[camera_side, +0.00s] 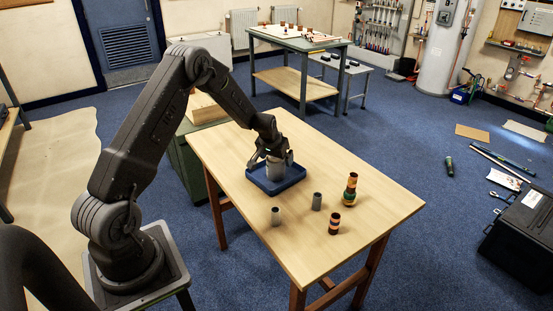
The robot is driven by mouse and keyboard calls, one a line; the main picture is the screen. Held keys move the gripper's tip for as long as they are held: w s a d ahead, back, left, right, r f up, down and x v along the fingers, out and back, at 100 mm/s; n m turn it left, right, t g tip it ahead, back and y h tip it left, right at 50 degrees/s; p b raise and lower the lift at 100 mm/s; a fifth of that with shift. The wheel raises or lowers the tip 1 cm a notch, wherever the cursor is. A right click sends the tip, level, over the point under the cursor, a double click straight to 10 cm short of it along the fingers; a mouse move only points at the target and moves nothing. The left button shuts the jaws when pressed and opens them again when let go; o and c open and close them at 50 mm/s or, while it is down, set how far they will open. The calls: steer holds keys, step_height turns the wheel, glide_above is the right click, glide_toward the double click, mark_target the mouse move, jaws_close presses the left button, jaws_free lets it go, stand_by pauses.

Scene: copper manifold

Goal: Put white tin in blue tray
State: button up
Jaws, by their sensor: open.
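A light grey-white tin (277,171) stands upright in the blue tray (294,184) on the wooden table; I take it to be the white tin. My gripper (271,160) is open at the tin's upper part, with its fingers around or beside it. The gripper hides part of the tin, and I cannot tell whether a finger touches it.
Two grey cylinders (275,216) (317,201) stand in front of the tray. A copper, black and green stack (350,190) and a short copper-and-black piece (334,223) stand to the right. The table's right end (395,205) is clear.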

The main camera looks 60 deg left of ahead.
steer(key=s+d+r+m, duration=0.1)
steer(key=s+d+r, duration=0.25)
steer(key=r, duration=0.35)
steer(key=s+d+r, duration=0.2)
steer(key=d+r, duration=0.2)
steer(key=r, duration=0.2)
steer(key=s+d+r+m, duration=0.1)
steer(key=s+d+r, duration=0.1)
steer(key=d+r, duration=0.35)
steer(key=s+d+r+m+h, duration=0.1)
steer(key=s+d+r, duration=0.3)
steer(key=s+d, duration=0.3)
steer(key=s+d+r+m+t+h, duration=0.1)
steer(key=s+d+r, duration=0.4)
steer(key=s, duration=1)
steer(key=d+m, duration=0.1)
steer(key=d, duration=0.2)
steer(key=shift+s+m+t, duration=0.25)
steer(key=shift+m+t, duration=0.05)
